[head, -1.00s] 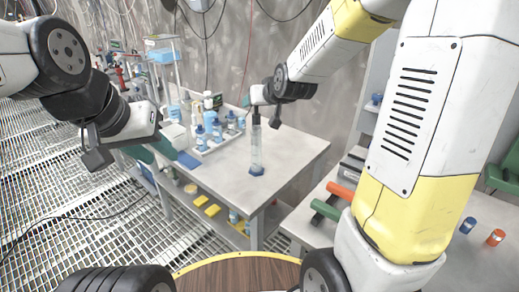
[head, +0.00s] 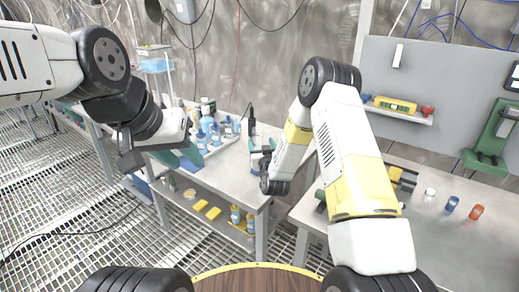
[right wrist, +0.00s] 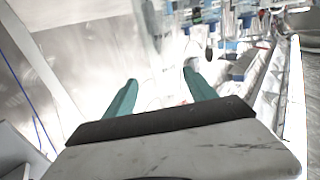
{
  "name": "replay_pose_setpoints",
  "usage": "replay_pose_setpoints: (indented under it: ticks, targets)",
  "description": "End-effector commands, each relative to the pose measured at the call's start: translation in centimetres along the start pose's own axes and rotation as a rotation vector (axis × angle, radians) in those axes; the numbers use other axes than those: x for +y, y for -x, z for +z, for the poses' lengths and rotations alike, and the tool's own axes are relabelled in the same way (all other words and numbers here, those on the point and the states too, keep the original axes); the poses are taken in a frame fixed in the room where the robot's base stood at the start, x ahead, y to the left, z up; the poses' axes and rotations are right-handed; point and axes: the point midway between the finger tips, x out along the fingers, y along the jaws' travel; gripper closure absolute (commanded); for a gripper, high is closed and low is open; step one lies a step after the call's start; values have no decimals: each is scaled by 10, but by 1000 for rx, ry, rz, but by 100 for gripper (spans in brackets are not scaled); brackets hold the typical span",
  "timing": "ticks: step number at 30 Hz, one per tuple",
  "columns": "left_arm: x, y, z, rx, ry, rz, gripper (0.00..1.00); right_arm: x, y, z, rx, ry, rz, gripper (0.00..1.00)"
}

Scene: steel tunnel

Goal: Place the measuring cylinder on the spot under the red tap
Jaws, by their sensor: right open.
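The measuring cylinder (head: 255,166) is mostly hidden at my right gripper in the head view; only a pale and bluish part shows, low over the grey bench (head: 230,174). My right gripper (head: 261,154) is beside it, above the bench's right part. In the right wrist view the two teal fingers of the right gripper (right wrist: 160,95) are apart. The space between them is washed out, so I cannot tell whether the cylinder is there. I cannot make out the red tap or the spot.
A white tray of blue-capped bottles (head: 215,140) stands behind on the bench. Yellow boxes (head: 207,210) lie on its lower shelf. At right, a second bench (head: 425,225) holds a blue and an orange small container (head: 477,212), with a green device (head: 490,135) behind.

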Motion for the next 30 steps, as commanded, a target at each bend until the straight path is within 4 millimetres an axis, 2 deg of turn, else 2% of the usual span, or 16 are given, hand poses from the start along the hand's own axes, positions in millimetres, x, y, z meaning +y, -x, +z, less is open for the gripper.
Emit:
replay_pose_setpoints:
  ticks: [15, 23, 26, 30]
  targets:
    - [0, 0, 0, 0, 0, 0, 64, -8, -66, 3, 0, 0, 0, 35]
    - [0, 0, 0, 0, 0, 0, 64, -8, -69, 3, -1, 0, 0, 35]
    - [0, 0, 0, 0, 0, 0, 64, -8, -69, 3, -1, 0, 0, 51]
    - [0, 0, 0, 0, 0, 0, 64, -8, -69, 3, -1, 0, 0, 78]
